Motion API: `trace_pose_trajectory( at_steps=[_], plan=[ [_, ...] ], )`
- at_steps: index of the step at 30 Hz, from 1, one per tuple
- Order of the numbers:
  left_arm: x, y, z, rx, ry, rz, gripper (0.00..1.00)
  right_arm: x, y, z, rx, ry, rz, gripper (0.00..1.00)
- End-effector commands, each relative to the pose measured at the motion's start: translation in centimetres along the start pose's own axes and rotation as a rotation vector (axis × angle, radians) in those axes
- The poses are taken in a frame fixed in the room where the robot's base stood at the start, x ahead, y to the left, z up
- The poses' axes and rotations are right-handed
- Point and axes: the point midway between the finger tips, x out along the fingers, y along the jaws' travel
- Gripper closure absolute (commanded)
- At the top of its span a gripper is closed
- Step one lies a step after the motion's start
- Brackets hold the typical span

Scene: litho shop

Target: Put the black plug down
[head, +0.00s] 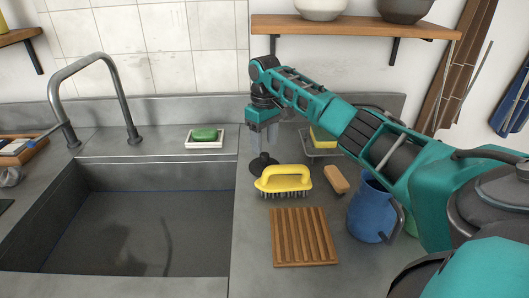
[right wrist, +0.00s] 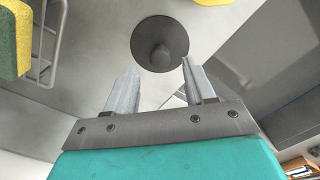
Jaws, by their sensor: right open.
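The black plug (head: 263,164) rests on the grey counter just right of the sink, behind the yellow brush. In the right wrist view the plug (right wrist: 160,44) is a round dark disc with a knob at its middle, just beyond my fingertips. My right gripper (head: 265,148) points down above the plug. In the right wrist view my right gripper (right wrist: 161,68) is open, its two fingers apart with nothing between them. My left gripper is in neither view.
The sink (head: 150,230) lies to the left. Near the plug are a yellow brush (head: 284,179), a wooden block (head: 336,180) and a sponge (head: 323,137) in a wire holder. A slatted wooden board (head: 303,237) and a blue jug (head: 370,208) stand nearer. Green soap (head: 205,134) sits behind the sink.

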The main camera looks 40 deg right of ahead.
Motion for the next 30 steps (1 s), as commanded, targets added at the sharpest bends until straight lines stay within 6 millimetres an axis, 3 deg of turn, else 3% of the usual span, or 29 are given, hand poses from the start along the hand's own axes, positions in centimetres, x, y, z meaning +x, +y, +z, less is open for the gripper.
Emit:
trace_pose_trajectory(
  at_steps=[3,10,30],
  plan=[
    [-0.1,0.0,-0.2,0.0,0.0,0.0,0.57,-2.8,0.0,-0.1,0.001,0.003,0.001,0.46],
    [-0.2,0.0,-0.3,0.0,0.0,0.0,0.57,-6.0,0.0,-0.1,0.001,0.002,0.0,0.46],
    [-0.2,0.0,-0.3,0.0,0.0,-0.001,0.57,-6.7,0.0,0.0,0.001,-0.001,0.0,0.46]
  ],
)
